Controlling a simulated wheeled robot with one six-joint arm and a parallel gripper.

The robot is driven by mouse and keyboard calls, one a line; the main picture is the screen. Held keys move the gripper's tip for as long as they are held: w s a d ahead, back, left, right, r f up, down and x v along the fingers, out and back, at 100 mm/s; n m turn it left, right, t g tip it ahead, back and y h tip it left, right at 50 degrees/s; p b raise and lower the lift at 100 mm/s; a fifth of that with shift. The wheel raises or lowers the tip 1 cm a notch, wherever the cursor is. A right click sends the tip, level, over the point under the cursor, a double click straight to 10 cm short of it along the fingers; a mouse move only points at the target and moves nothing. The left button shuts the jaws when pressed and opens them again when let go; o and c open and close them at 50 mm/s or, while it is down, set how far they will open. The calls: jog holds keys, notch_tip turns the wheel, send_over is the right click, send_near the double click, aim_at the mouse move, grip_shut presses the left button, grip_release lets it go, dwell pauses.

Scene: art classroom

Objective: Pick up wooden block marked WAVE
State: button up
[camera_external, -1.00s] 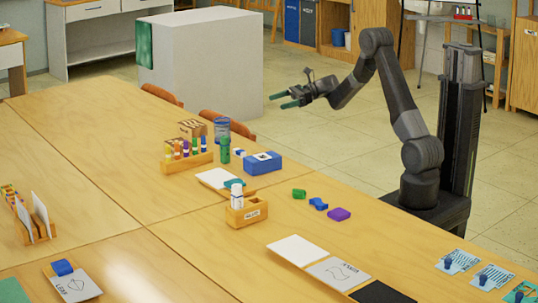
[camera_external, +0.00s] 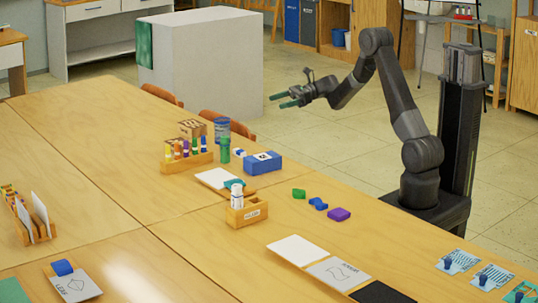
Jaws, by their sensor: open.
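My gripper (camera_external: 286,99) is open and empty, held in the air beyond the far edge of the table, with its green fingers pointing left. I cannot make out a wooden block marked WAVE. A small wooden box (camera_external: 191,128) with dark print stands at the back of the table behind a rack of coloured bottles; its print is too small to read. A grey card (camera_external: 338,271) with a wavy line and small lettering lies flat at the front right. My gripper touches nothing.
The table (camera_external: 110,160) also holds a blue box (camera_external: 262,163), a wooden glue holder (camera_external: 246,211), green, blue and purple pieces (camera_external: 339,214), and cards with blue knobs (camera_external: 458,262) at right. Chairs (camera_external: 226,124) stand at its far edge. A white cabinet (camera_external: 205,65) stands behind.

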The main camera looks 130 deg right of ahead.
jog(key=w+d+r+m+g+h+p, duration=0.3)
jog(key=w+d+r+m+h, duration=0.1)
jog(key=d+m, duration=0.5)
jog(key=w+d+r+m+g+h+p, duration=0.3)
jog(key=w+d+m+g, duration=0.1)
jog(key=d+m, duration=0.5)
jog(key=m+g+y+p, duration=0.7)
jog(key=m+g+p, duration=0.1)
jog(key=m, duration=2.4)
send_over(194, 124)
jog(key=a, duration=0.5)
jog(key=x, duration=1.3)
jog(key=shift+w+a+p, duration=0.1)
jog(key=shift+a+p, duration=0.1)
jog(key=shift+p, duration=0.2)
jog(key=shift+r, duration=0.1)
jog(key=c, duration=1.2)
